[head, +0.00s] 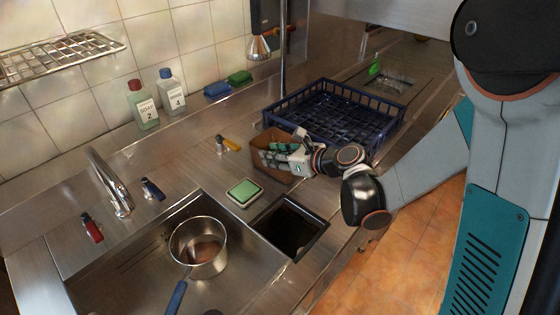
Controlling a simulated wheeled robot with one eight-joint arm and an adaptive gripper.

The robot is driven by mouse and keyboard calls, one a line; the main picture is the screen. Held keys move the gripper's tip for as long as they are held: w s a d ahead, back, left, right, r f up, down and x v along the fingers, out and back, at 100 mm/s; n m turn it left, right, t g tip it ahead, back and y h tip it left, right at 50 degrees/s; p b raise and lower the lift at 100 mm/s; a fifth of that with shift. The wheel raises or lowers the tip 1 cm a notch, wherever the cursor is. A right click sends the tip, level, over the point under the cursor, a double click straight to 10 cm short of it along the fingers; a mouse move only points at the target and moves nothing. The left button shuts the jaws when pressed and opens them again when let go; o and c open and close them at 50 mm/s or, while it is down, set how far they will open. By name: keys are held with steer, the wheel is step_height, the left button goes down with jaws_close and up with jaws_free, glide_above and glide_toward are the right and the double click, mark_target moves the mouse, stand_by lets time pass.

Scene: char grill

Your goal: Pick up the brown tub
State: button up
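The brown tub (279,175) stands on the steel counter near the middle of the head view, just in front of the blue crate. My gripper (268,150) reaches in from the right, with its fingers over the tub and covering part of it. I cannot tell whether the fingers are open or shut, or whether they touch the tub's wall. The tub's inside and right side are partly hidden by the gripper.
A blue crate (388,124) stands right behind the tub. A green sponge (243,192) lies in front, beside a dark square opening (290,229). A pot (199,260) sits in the sink. Soap bottles (142,106) stand by the wall. A post (283,50) rises behind.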

steer(key=x, duration=0.3)
steer(key=shift+a+f+b, duration=0.1)
steer(key=shift+f+b, duration=0.05)
steer(key=shift+b, duration=0.25)
jaws_close()
